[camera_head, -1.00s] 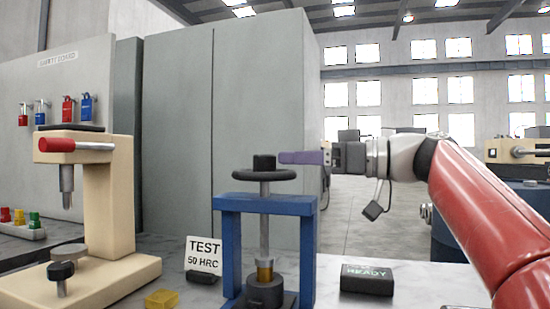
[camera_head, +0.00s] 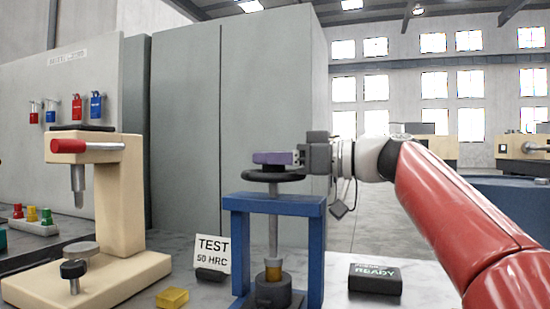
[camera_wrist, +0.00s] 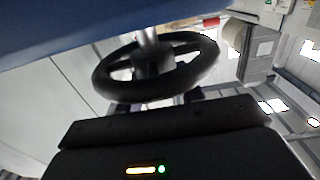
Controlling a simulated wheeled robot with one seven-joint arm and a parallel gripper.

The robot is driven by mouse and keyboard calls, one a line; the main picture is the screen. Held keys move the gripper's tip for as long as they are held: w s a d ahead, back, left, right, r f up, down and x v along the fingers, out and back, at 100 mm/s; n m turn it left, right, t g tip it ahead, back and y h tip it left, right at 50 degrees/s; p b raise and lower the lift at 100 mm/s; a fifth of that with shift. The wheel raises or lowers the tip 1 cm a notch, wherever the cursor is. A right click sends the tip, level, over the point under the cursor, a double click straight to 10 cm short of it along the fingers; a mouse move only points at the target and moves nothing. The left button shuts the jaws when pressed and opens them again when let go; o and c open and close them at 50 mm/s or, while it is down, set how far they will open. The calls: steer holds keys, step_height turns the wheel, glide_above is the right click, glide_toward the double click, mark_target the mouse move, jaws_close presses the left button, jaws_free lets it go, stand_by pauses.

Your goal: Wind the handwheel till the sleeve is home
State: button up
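The black handwheel (camera_head: 273,176) sits above the blue press frame (camera_head: 277,207) in the head view, on a grey screw (camera_head: 273,222). A brass sleeve (camera_head: 273,271) stands at the screw's foot in a dark round base (camera_head: 268,296). My gripper (camera_head: 275,157) has purple fingers at the hub above the wheel rim and hides the hub from the head camera. The wrist view shows the handwheel (camera_wrist: 155,75) and its hub close ahead of the gripper's dark body. The fingertips are not clear there, so I cannot tell whether they grip the hub.
A cream hardness tester (camera_head: 125,200) stands at left. Grey cabinets (camera_head: 235,120) rise behind the bench.

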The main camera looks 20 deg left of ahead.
steer(key=shift+c, duration=1.4)
steer(key=shift+f+m+t+b, duration=0.1)
steer(key=shift+m+t+b, duration=0.2)
steer(key=shift+t+b, duration=0.25)
steer(key=shift+s+m+t+h+b, duration=0.1)
steer(key=shift+m+t+h+b, duration=0.2)
steer(key=shift+m+t+b, duration=0.45)
steer(key=m+t, duration=0.1)
steer(key=t, duration=0.1)
steer(key=m+t+h+b, duration=0.1)
steer(key=t, duration=0.1)
steer(key=shift+h, duration=0.3)
steer(key=shift+m+t+h, duration=0.6)
steer(key=shift+m+t, duration=0.35)
steer(key=shift+t, duration=0.15)
steer(key=o, duration=1)
